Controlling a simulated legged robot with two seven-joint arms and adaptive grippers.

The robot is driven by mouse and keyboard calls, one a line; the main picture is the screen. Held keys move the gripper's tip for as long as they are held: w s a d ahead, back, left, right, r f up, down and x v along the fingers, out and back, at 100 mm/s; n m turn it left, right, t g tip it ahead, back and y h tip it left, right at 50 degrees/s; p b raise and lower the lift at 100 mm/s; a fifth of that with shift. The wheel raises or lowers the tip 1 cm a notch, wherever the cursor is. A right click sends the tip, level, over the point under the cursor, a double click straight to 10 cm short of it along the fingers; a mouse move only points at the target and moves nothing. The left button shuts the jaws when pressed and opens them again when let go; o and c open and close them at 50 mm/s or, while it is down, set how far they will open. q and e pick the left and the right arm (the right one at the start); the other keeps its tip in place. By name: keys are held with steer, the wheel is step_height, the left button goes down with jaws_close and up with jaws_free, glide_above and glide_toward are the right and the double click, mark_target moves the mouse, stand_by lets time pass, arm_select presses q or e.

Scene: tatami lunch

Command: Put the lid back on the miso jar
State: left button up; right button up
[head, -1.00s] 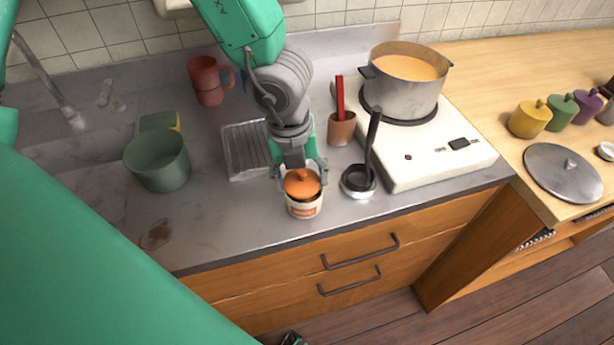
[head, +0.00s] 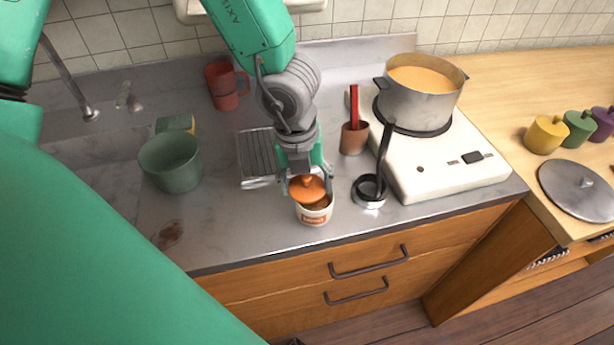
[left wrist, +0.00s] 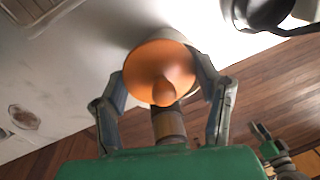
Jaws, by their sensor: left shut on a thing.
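The miso jar (head: 316,217), white with an orange label, stands upright near the counter's front edge. My left gripper (head: 307,184) points down over it, shut on the orange knobbed lid (head: 308,190). The lid is at the jar's mouth, a little to the left, with brown contents showing at its right front edge. I cannot tell if it touches the rim. In the left wrist view the lid (left wrist: 158,70) is between the fingers (left wrist: 162,88), with the pale jar rim (left wrist: 168,34) behind. A blurred part at that view's lower right may be my right gripper (left wrist: 266,142); its state is unclear.
A ladle (head: 370,190) in its holder and a red-handled utensil cup (head: 355,138) stand right of the jar. The pot (head: 418,105) is on the white stove (head: 440,165). A green bowl (head: 170,165) is left.

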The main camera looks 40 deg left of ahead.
arm_select(q)
steer(key=shift+d+r, duration=0.1)
steer(key=shift+d, duration=0.55)
steer(key=shift+a, duration=0.5)
steer(key=shift+a+f, duration=0.25)
steer(key=shift+a, duration=0.5)
steer(key=shift+d+r, duration=0.1)
steer(key=shift+d, duration=0.45)
steer(key=shift+d+r, duration=0.1)
steer(key=shift+d, duration=0.3)
steer(key=shift+a+f, duration=0.2)
steer(key=shift+a, duration=0.2)
steer(key=shift+d+r, duration=0.15)
steer(key=shift+d, duration=0.9)
steer(key=shift+s+a, duration=0.1)
steer(key=shift+a, duration=0.4)
arm_select(e)
steer(key=shift+d+f, duration=0.25)
steer(key=shift+d, duration=0.15)
